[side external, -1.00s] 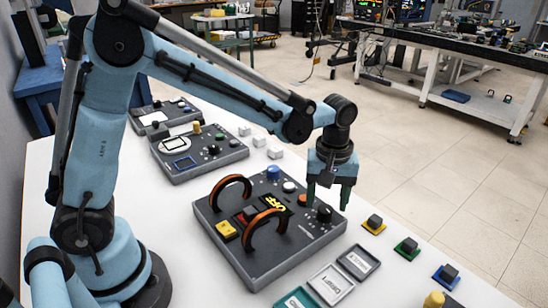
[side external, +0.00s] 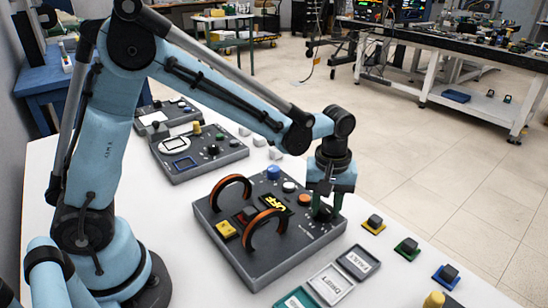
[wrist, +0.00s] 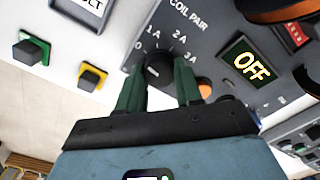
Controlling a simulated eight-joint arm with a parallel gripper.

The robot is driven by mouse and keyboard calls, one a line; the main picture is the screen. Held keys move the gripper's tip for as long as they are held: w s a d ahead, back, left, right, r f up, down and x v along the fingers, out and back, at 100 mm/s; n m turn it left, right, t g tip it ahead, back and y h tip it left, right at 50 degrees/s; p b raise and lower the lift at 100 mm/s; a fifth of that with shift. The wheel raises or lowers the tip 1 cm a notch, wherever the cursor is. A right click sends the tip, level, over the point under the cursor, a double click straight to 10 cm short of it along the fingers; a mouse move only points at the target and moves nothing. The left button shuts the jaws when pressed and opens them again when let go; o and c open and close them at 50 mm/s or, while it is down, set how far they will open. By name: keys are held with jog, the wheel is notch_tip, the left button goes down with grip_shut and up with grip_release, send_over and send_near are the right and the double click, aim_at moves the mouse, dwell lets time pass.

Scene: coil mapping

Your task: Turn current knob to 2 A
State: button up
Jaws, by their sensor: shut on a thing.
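The black current knob (wrist: 157,68) is on the grey coil panel (wrist: 215,65), under the label "COIL PAIR". Marks 1 A, 2 A and 3 A lie around it in the wrist view. A small white mark shows on the knob, but I cannot tell for certain which number it points to. My gripper (wrist: 158,80) has its green fingers on either side of the knob and is shut on it. In the side view my gripper (side external: 325,210) is down at the panel's right corner, and the fingers mostly hide the knob.
A lit "OFF" display (wrist: 252,64) and an orange button (wrist: 205,90) are close to the knob. Two orange-and-black coils (side external: 264,228) stand up on the panel.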

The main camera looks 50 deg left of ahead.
jog(key=shift+m, duration=0.3)
jog(key=m, duration=0.3)
jog(key=shift+m, duration=0.3)
jog(key=m, duration=0.3)
jog(key=shift+d+m, duration=0.1)
jog(key=shift+m, duration=0.2)
jog(key=m, duration=0.4)
jog(key=shift+d+m, duration=0.1)
jog(key=shift+m, duration=1.8)
jog(key=o, duration=1)
jog(key=shift+o, duration=0.2)
